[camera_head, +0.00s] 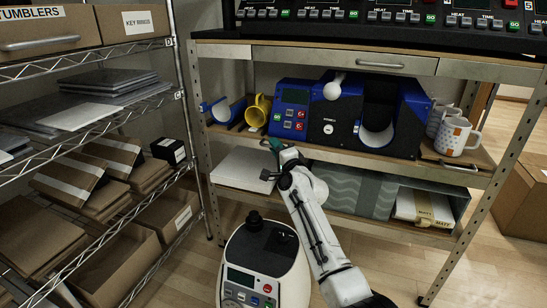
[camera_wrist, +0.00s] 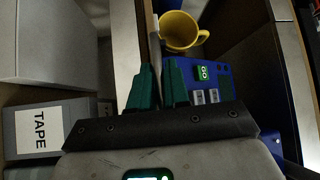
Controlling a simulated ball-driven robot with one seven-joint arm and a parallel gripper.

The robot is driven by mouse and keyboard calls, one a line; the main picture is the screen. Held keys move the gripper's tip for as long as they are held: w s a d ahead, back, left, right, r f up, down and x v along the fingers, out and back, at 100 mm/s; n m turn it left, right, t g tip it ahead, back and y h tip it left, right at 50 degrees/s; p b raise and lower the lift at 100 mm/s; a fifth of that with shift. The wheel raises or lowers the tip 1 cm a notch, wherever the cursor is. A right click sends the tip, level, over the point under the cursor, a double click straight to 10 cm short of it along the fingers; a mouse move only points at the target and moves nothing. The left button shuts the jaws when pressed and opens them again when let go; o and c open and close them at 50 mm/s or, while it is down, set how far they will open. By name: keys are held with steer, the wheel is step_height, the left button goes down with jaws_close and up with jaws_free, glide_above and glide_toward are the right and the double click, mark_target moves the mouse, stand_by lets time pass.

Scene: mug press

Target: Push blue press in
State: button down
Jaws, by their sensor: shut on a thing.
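The blue press (camera_head: 345,125) stands on the middle shelf, with a black front, a white knob (camera_head: 333,88) on top and a button panel on its left. Its blue panel with a green GO button (camera_wrist: 203,73) shows in the wrist view. My gripper (camera_head: 274,146) is at the shelf's front edge, below and left of the press, apart from its body. In the wrist view its green fingers (camera_wrist: 158,80) are close together on a grey metal bar (camera_wrist: 154,42), which looks like a shelf handle. The fingertips hide part of the bar.
A yellow mug (camera_head: 257,112) stands left of the press; it also shows in the wrist view (camera_wrist: 180,32). Patterned mugs (camera_head: 457,137) stand right, behind a metal handle (camera_head: 450,165). A white machine (camera_head: 262,270) shows below.

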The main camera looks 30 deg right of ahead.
steer(key=shift+d+f, duration=0.1)
steer(key=c, duration=1.2)
jaws_free()
steer(key=s+p, duration=0.1)
steer(key=s, duration=0.2)
steer(key=s+a+f+p, duration=0.1)
steer(key=s, duration=0.3)
steer(key=s+p, duration=0.1)
steer(key=s, duration=0.2)
steer(key=shift+s+a+f+p, duration=0.15)
steer(key=shift+s+a+p, duration=0.15)
steer(key=shift+p, duration=0.05)
steer(key=shift+c, duration=0.6)
